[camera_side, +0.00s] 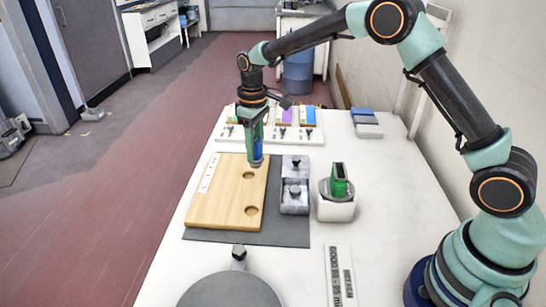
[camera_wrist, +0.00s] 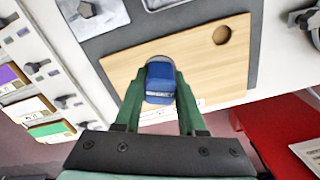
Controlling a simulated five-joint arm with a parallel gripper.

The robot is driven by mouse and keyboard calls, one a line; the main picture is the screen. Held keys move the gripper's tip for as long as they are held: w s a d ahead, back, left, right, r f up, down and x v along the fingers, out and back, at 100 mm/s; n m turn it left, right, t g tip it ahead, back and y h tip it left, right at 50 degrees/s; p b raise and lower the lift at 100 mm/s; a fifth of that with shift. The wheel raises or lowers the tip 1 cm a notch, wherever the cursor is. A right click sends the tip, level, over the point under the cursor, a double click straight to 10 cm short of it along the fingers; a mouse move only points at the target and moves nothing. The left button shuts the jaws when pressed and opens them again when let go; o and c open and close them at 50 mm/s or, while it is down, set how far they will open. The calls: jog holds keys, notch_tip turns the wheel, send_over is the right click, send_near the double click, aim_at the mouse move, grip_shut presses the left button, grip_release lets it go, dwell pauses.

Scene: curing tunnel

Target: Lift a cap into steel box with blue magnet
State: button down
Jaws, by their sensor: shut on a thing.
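My gripper (camera_side: 257,142) is shut on the blue magnet (camera_side: 258,150), which points down over the far part of the wooden board (camera_side: 218,205). In the wrist view the blue magnet (camera_wrist: 160,80) sits between my green fingers. A grey rounded edge shows just beyond it; I cannot tell if this is a cap or part of the magnet. Two round holes (camera_side: 251,210) show in the board. Whether the magnet touches anything is unclear.
A white holder (camera_side: 337,211) with a green block (camera_side: 338,182) stands right of the box. A dark mat (camera_side: 285,236) lies under the board. A grey disc (camera_side: 230,292) and a small knob (camera_side: 239,253) are in front. Labelled panels (camera_side: 284,115) and blue-grey blocks (camera_side: 366,122) stand behind.

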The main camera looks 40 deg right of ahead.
jog(key=s+d, duration=0.2)
jog(key=s, duration=1.1)
jog(key=shift+f, duration=2.75)
jog(key=shift+f, duration=0.45)
jog(key=shift+r, duration=0.15)
notch_tip(320, 180, up, 7)
dwell(0.6)
dwell(1.1)
